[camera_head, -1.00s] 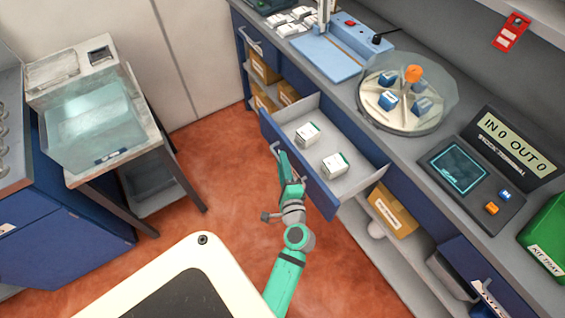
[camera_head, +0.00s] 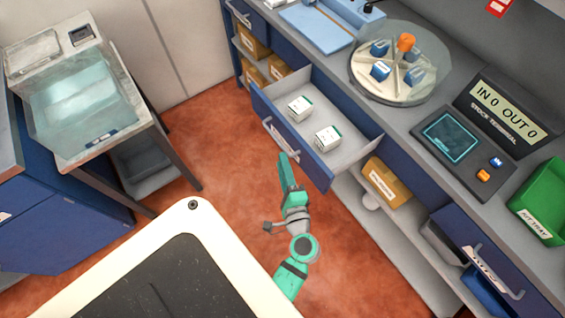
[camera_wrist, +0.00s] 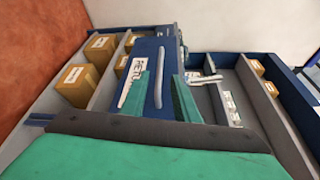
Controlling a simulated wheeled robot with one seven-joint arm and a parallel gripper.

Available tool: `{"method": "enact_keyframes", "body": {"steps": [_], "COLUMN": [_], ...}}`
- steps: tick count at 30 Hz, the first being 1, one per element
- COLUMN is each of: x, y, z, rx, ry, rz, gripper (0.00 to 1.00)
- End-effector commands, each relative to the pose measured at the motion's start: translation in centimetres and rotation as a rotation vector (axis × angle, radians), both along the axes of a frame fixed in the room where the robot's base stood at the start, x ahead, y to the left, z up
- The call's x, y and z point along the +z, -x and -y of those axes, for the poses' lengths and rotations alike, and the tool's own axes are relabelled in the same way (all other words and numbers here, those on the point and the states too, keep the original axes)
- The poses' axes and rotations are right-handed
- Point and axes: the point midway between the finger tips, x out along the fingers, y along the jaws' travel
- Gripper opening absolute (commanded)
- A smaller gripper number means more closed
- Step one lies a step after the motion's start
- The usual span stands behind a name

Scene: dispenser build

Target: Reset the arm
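My gripper (camera_head: 285,165) is green and hangs just in front of the pulled-out drawer (camera_head: 345,150), near its front panel and metal handle (camera_head: 281,141). In the wrist view my gripper (camera_wrist: 160,98) shows two green fingers spread apart with nothing held. The drawer handle (camera_wrist: 158,78) shows beyond the fingers, and a gap seems to lie between. Two small white boxes lie in the drawer, one farther back (camera_head: 300,108) and one nearer (camera_head: 327,138).
A counter holds a round carousel (camera_head: 395,90), a stock terminal (camera_head: 452,142) reading IN 0 OUT 0, and a green kit tray (camera_head: 542,200). Cardboard boxes (camera_head: 386,182) sit on shelves below. A bench with a clear box (camera_head: 85,108) stands left. Red floor between is open.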

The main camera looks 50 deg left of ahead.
Motion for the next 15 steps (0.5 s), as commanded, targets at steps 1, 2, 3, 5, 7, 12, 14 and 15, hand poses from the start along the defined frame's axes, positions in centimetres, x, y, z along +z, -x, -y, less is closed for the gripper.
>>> {"method": "enact_keyframes", "body": {"steps": [1,2,3,5,7,12,14,15], "x": [0.0,0.0,0.0,0.0,0.0,-0.2,-0.8,-1.4], "y": [0.0,0.0,0.0,0.0,0.0,0.0,0.0,0.1], "z": [0.0,0.0,0.0,0.0,0.0,0.3,0.9,1.7], "rx": [0.000,0.000,0.000,0.000,0.000,-0.010,-0.036,-0.059], "ry": [0.000,0.000,0.000,0.000,0.000,0.010,0.036,0.066], "rz": [0.000,0.000,0.000,0.000,0.000,0.002,0.010,0.018], "gripper": [0.28,0.28,0.28,0.28,0.28,0.28,0.28,0.28]}}
